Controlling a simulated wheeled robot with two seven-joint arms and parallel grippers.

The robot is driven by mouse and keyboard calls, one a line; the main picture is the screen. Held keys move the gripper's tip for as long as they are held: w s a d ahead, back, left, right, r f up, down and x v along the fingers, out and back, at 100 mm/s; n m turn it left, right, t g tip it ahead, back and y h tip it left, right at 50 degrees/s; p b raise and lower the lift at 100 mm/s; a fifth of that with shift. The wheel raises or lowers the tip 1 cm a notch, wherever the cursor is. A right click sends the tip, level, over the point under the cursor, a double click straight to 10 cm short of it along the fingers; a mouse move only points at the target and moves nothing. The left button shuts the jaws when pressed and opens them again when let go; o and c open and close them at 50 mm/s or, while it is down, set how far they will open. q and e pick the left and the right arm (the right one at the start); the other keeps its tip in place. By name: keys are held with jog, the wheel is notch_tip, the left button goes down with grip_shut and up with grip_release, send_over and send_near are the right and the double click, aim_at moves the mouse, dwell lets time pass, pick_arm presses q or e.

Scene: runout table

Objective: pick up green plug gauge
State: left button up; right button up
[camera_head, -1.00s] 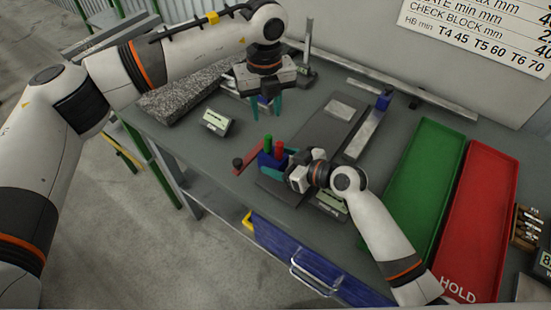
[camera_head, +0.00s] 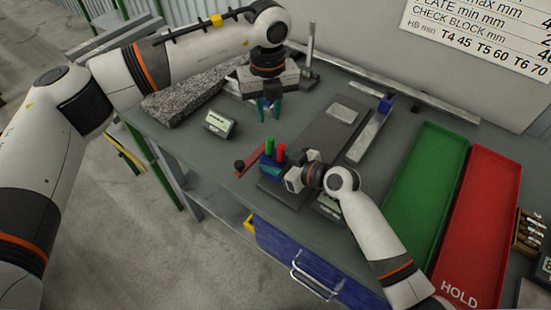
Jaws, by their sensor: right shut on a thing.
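The green plug gauge (camera_head: 269,147) stands upright beside a red one (camera_head: 281,150), at a small blue holder (camera_head: 264,160) on the table. My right gripper (camera_head: 271,168) comes in low from the right and is shut on the green plug gauge; its fingers are small and partly hidden against the holder, so the exact contact is hard to see. My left gripper (camera_head: 269,108) hangs above the table farther back, its two teal fingers apart with nothing between them.
A dark knob (camera_head: 239,165) and a small display box (camera_head: 219,124) stand left of the holder. A granite slab (camera_head: 185,98) lies at the back left. A green tray (camera_head: 428,190) and a red HOLD tray (camera_head: 480,220) lie to the right. The table's front edge is close.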

aim_at(270, 139)
pick_arm(q)
jog(key=m, duration=0.6)
jog(key=shift+s+f, duration=0.1)
jog(key=m, duration=0.5)
jog(key=shift+d+f+m, duration=0.1)
jog(key=shift+m, duration=0.8)
notch_tip(270, 139, down, 12)
grip_shut()
